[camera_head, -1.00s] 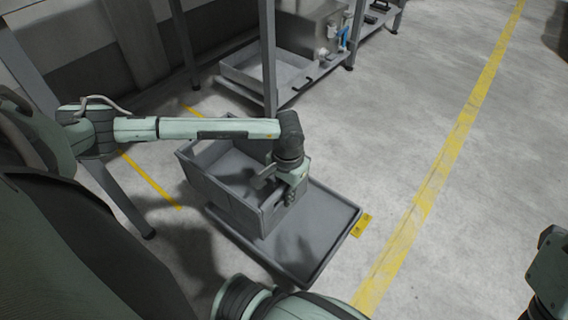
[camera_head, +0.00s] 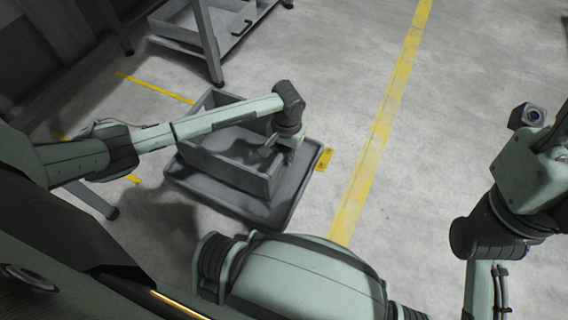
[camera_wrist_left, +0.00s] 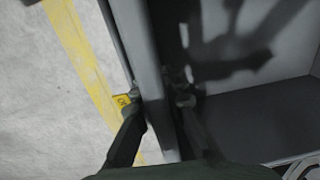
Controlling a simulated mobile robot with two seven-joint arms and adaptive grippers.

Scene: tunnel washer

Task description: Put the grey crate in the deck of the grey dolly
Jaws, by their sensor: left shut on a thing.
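The grey crate (camera_head: 228,171) is an open, empty-looking box over the grey dolly (camera_head: 279,218), in the middle of the head view. The dolly's low rim shows along the crate's near side and right end. I cannot tell whether the crate's bottom rests on the deck or hangs just above it; its far bottom edge is hidden. My left gripper (camera_head: 283,151) is shut on the crate's right end wall. In the left wrist view, the fingers (camera_wrist_left: 160,108) straddle that crate wall (camera_wrist_left: 146,50). My right arm is at the right edge, its fingers out of view.
A yellow tag (camera_head: 324,159) is at the dolly's right end. A metal frame leg (camera_head: 208,42) and a low grey tray (camera_head: 190,28) stand behind. Yellow lines (camera_head: 385,115) mark the concrete floor, which is clear to the right.

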